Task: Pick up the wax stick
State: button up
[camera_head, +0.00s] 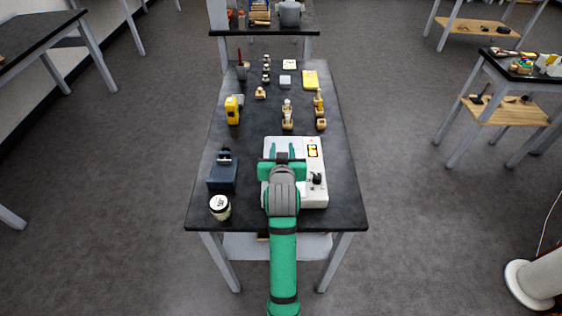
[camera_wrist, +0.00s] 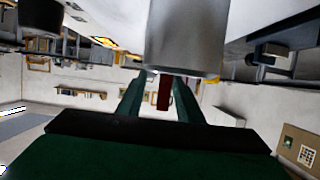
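My gripper (camera_head: 282,149) is over the white device on the table, with its two green fingers apart. In the wrist view my gripper (camera_wrist: 158,82) is open, and a dark red stick (camera_wrist: 164,94), which looks like the wax stick, shows in the gap between the fingers. The fingers do not close on it. A grey cylinder (camera_wrist: 185,40) sits against the stick's upper end in that tilted-over view. In the head view a thin red stick (camera_head: 239,57) stands in a small dark cup (camera_head: 242,73) at the table's far left. I cannot tell how far it is from the fingers.
The white device (camera_head: 313,190) has a black knob and lies under my gripper. A dark blue box (camera_head: 222,178) and a white-lidded jar (camera_head: 220,207) stand to its left. A yellow tool (camera_head: 233,110) and small wooden pieces (camera_head: 287,122) stand farther back. The table's middle has bare patches.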

jog(key=shift+a, duration=0.15)
grip_shut()
jog(key=shift+r, duration=0.15)
